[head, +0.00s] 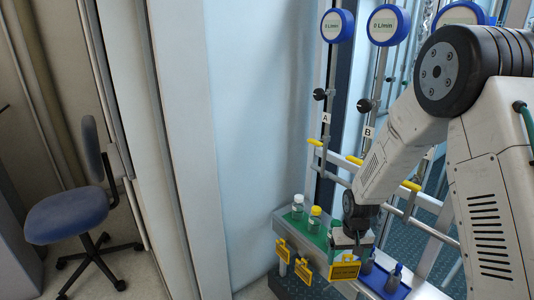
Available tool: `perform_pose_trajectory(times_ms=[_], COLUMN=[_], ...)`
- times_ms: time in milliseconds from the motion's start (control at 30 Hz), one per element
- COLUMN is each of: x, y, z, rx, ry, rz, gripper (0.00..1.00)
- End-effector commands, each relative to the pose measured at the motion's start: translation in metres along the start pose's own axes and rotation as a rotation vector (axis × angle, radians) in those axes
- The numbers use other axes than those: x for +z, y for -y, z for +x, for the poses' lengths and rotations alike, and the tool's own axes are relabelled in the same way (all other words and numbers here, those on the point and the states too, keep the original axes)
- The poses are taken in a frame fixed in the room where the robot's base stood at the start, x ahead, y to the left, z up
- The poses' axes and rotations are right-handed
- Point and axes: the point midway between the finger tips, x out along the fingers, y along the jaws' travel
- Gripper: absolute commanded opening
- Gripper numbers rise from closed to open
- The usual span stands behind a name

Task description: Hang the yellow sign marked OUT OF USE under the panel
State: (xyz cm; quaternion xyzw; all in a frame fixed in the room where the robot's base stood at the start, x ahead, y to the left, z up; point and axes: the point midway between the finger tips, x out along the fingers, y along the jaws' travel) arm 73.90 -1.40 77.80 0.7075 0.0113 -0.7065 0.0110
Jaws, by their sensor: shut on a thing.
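My gripper (350,238) is at the lower middle, at the end of my arm, pointing down. It is shut on a yellow sign (344,268) with a dark face, which hangs just below it. Two more yellow signs hang at the front edge of the green-topped shelf to the left: one at far left (283,250) and one beside it (303,271). The lettering on all of the signs is too small to read. My fingers and the top of the held sign are partly hidden, so I cannot tell whether it touches the shelf edge.
Two bottles, white-capped (298,207) and yellow-capped (315,219), stand on the green-topped shelf (283,222). A blue tray (377,282) with small bottles is right of my gripper. Pipes with yellow-handled valves (355,160) rise behind. A blue chair (65,213) stands left.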

Motion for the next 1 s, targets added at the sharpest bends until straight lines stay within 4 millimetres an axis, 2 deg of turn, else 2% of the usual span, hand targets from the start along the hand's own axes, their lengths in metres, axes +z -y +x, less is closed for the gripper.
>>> perform_pose_trajectory(times_ms=[100,233,367,467,567,667,800,1000], x=[-0.006,-0.006,-0.006,-0.001,0.008,0.018,0.033,0.048], y=[-0.014,-0.019,-0.016,-0.004,0.017,0.045,0.085,0.123], z=[-0.013,-0.014,-0.013,-0.003,0.019,0.052,0.105,0.162], rx=[0.0,0.0,0.0,0.0,0.0,0.0,-0.001,-0.002], ry=[-0.001,0.001,0.001,0.005,0.008,0.01,0.011,0.006], rz=[0.026,0.035,0.028,0.004,-0.038,-0.127,-0.45,-0.963], gripper=[0.55,0.55,0.55,0.55,0.55,0.55,0.55,0.55])
